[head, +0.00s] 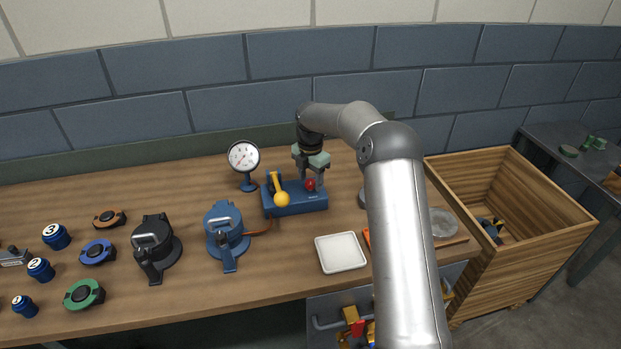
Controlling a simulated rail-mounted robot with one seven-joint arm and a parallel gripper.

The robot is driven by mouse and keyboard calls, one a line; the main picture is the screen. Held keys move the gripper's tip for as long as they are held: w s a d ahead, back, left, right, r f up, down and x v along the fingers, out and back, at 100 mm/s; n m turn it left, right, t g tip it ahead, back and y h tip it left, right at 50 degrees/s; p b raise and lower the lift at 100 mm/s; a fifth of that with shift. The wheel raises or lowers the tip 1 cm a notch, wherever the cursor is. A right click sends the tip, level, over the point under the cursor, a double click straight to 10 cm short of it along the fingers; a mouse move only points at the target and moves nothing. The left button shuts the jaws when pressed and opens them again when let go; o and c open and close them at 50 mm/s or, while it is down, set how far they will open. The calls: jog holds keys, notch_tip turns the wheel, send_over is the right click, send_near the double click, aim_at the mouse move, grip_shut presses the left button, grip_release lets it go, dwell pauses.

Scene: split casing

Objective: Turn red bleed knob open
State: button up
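The red bleed knob (310,184) sits on the right part of a blue box (296,206) on the wooden bench. My gripper (311,179) points down from above at the knob, with its fingers at or right beside it. One finger shows at the right of the knob; the other is hard to make out. I cannot tell whether the fingers touch the knob or how far apart they are. A yellow lever with a ball end (282,198) stands on the same box, left of the knob.
A gauge (244,158) stands behind left of the box. A blue casing (225,232) and a black casing (155,247) lie further left. A white tray (340,252) sits in front right. My arm covers the bench's right part. A wooden crate (540,243) stands beyond.

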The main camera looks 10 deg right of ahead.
aim_at(310, 182)
jog(key=shift+r, duration=0.1)
notch_tip(310, 182, up, 17)
jog(key=b, duration=0.1)
jog(key=shift+r, duration=0.15)
jog(key=shift+s, duration=0.1)
dwell(0.3)
jog(key=s+a+r+m+h, duration=0.1)
jog(key=s+m, duration=0.5)
jog(key=s, duration=0.4)
jog(key=s+a+r+m, duration=0.1)
jog(key=s+a+m, duration=0.1)
jog(key=s+m, duration=0.5)
jog(key=s+d+f+m, duration=0.1)
jog(key=s+f+m, duration=0.2)
jog(key=s, duration=0.6)
jog(key=s+d+f+m, duration=0.1)
jog(key=s+f+m, duration=0.2)
jog(key=s, duration=0.6)
jog(key=s+d+f+m+y, duration=0.1)
jog(key=s+f+m, duration=0.2)
jog(key=s, duration=0.6)
jog(key=m, duration=0.2)
jog(key=shift+f+m+t, duration=0.2)
jog(key=shift+m+t, duration=0.2)
jog(key=shift+w, duration=0.1)
jog(key=shift+c, duration=0.3)
